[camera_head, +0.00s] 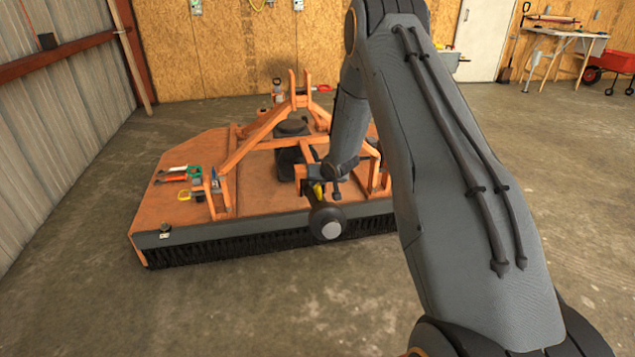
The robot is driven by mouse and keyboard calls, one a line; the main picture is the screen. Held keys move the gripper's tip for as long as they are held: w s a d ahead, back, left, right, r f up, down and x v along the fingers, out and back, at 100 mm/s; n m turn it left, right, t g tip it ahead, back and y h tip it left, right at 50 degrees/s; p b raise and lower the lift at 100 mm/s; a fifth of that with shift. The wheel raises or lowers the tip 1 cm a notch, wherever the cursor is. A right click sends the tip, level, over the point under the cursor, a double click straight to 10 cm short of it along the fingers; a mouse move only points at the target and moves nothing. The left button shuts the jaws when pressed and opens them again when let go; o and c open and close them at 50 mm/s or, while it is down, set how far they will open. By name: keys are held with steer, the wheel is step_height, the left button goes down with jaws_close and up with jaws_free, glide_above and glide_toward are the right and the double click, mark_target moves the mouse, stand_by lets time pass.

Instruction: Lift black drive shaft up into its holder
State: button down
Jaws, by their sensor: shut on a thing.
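The black drive shaft (327,221) shows its thick round front end, with a pale grey cap facing me, at the front middle of the orange mower deck. My gripper (324,189) is at the shaft just behind this end and is shut on it. A bit of yellow shows between the jaws. The rest of the shaft runs back toward the dark gearbox (291,147) and is mostly hidden by my gripper and the frame. The front end appears raised above the deck's front edge. I cannot make out the holder clearly; orange frame bars stand close around the gripper.
The orange mower deck (175,207) has a dark chain skirt along its front. Hand tools (178,174) and a small round tin (165,229) lie on its left side. My arm hides the deck's right side. The concrete floor in front is clear.

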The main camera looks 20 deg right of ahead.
steer(key=shift+f, duration=0.1)
steer(key=c, duration=1.8)
jaws_free()
steer(key=shift+a, duration=0.1)
steer(key=v, duration=0.7)
steer(key=shift+s+r+p, duration=0.25)
steer(key=shift+r+p, duration=0.05)
